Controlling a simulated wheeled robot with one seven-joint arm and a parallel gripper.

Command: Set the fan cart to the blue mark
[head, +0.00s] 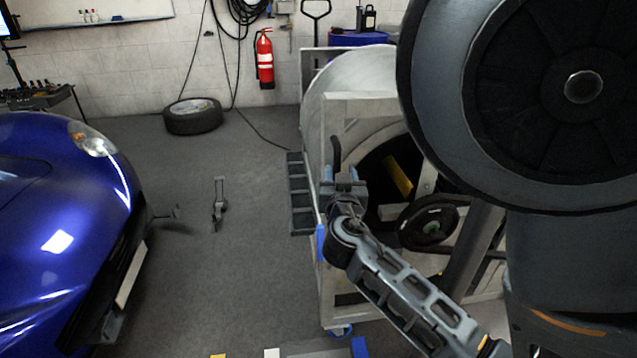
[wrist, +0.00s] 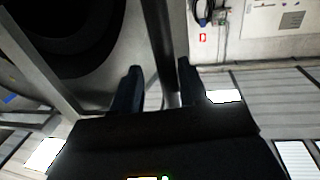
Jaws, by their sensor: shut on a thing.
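The fan cart (head: 312,205) is a pale metal frame around a large round fan housing with a dark opening, right of centre in the head view. My gripper (head: 344,188) is at the cart's near upright. In the wrist view its two dark fingers stand either side of a metal post (wrist: 163,42) of the cart, and it is shut on that frame. The exact contact is dark and partly hidden.
A white mark (head: 272,353) and a yellow mark (head: 217,356) lie left of the blue one. A blue car (head: 60,230) stands at left, with a small floor stand (head: 218,205) in the open floor between. A tyre (head: 193,116) lies by the back wall.

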